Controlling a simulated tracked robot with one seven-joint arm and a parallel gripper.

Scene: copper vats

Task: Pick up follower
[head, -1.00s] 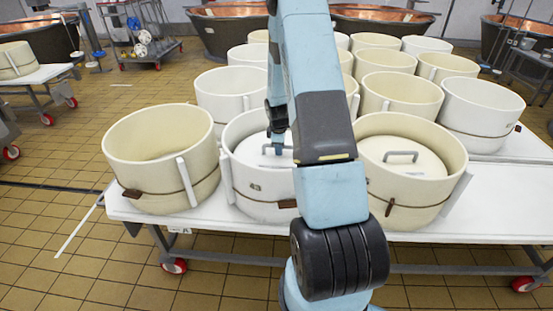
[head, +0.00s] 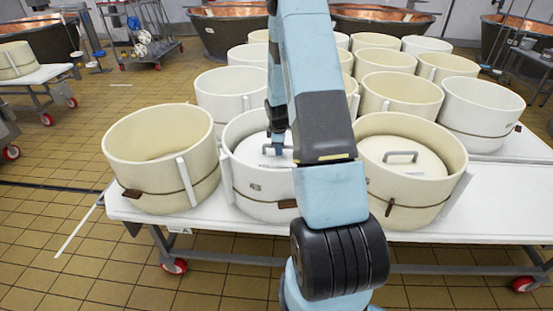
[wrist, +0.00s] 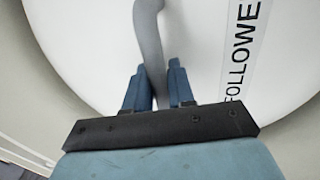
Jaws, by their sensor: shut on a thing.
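The follower (head: 246,150) is a white disc with a grey bar handle, lying inside the white mould marked 43 (head: 262,196) at the front middle of the table. In the wrist view the follower (wrist: 200,50) fills most of the picture, with a label reading "FOLLOWE". My gripper (head: 278,143) reaches down into the mould from above. In the wrist view my gripper (wrist: 158,88) has its two blue fingers on either side of the grey handle (wrist: 151,45), shut on it. My arm hides the right part of the follower and mould in the head view.
An empty cream mould (head: 160,150) stands close on the left. A cream mould (head: 415,190) with another handled follower (head: 405,160) stands on the right. Several more moulds crowd behind. The white table (head: 500,215) has bare room at front right.

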